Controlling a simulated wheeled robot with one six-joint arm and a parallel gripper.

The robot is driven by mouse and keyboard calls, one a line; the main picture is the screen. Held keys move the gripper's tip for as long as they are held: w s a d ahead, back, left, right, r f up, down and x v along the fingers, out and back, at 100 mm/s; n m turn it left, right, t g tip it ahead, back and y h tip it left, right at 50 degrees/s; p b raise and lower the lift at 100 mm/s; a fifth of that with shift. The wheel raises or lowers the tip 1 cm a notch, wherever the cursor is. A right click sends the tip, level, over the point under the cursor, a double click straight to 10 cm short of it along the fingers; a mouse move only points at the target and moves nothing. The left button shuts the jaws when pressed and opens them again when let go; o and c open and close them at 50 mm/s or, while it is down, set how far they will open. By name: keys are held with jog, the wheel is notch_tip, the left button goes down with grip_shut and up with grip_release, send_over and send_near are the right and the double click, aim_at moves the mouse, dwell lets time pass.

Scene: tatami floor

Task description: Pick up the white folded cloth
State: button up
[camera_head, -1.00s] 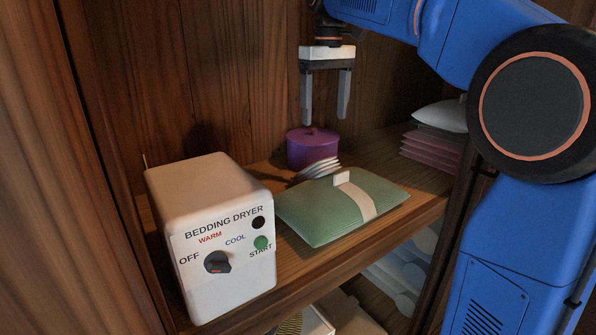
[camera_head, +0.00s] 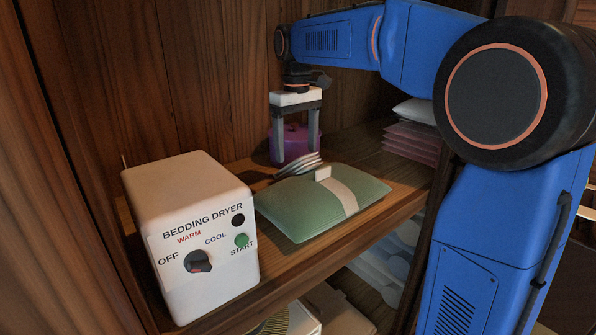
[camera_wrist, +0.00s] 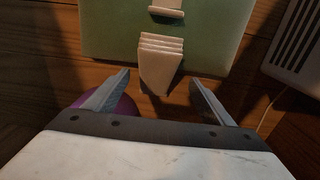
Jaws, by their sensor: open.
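The white folded cloth (camera_head: 298,165) is a small stack of pale layers on the wooden shelf, behind the green cushion-like bundle. In the wrist view the cloth (camera_wrist: 159,62) lies between and just beyond my fingertips. My gripper (camera_head: 295,158) is open and empty, pointing down, with its fingers in front of the purple pot. In the wrist view my gripper (camera_wrist: 160,76) has one finger to each side of the cloth's line, with a gap on both sides. In the head view the cloth's left end is close to the fingertips; contact cannot be told.
The green bundle (camera_head: 290,212) with a pale band lies right in front of the cloth. A purple round pot (camera_head: 279,146) stands behind my fingers. The white bedding dryer (camera_head: 185,180) stands at left. Pink folded layers with a white top (camera_head: 410,140) lie at right.

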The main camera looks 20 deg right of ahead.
aim_at(298, 164)
jog(key=shift+d+f, duration=0.15)
jog(key=shift+f, duration=2.75)
jog(key=c, duration=1.3)
